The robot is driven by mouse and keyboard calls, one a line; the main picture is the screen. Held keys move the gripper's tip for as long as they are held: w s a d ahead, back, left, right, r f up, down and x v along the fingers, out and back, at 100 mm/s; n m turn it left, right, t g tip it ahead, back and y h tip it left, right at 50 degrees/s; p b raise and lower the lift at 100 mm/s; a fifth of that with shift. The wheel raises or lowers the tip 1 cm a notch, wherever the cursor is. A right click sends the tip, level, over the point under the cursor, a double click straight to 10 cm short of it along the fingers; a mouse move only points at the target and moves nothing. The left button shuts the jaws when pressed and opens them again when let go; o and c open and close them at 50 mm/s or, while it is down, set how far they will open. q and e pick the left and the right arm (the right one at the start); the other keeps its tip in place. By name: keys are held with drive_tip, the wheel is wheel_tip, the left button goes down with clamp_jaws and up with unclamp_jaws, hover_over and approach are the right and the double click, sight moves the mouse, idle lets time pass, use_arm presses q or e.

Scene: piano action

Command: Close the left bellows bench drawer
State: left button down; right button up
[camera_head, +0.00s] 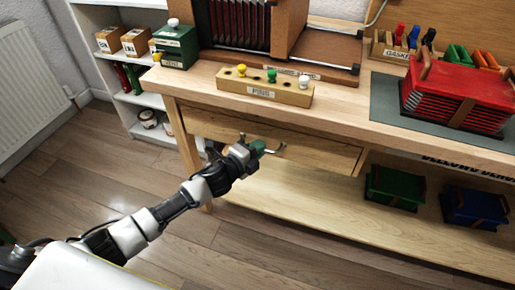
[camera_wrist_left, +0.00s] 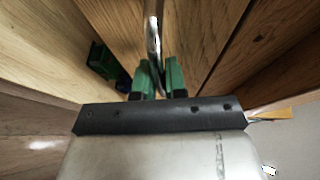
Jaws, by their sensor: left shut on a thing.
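The left bellows bench drawer (camera_head: 315,150) is a wide wooden front under the left part of the bench top. Its right end seems to stand a little out from the bench frame; how far is hard to tell. Its metal bar handle (camera_head: 281,149) sits near the middle of the front. My left gripper (camera_head: 262,148), with green fingertips, is at the handle. In the left wrist view the green fingers (camera_wrist_left: 160,78) are shut around the shiny handle (camera_wrist_left: 153,35). My right gripper is not in view.
The wooden bench top (camera_head: 345,112) carries a peg block (camera_head: 262,91), a green box (camera_head: 175,46) and a red bellows (camera_head: 460,95). Green (camera_head: 394,187) and blue (camera_head: 474,206) boxes sit on the lower shelf. A white shelf unit (camera_head: 150,100) stands at left. Floor in front is clear.

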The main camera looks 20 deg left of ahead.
use_arm(q)
drive_tip(key=shift+w, duration=0.25)
drive_tip(key=c, duration=1.2)
unclamp_jaws()
drive_tip(key=shift+s, duration=0.1)
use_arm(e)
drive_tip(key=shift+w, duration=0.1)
use_arm(q)
drive_tip(key=shift+s, duration=0.1)
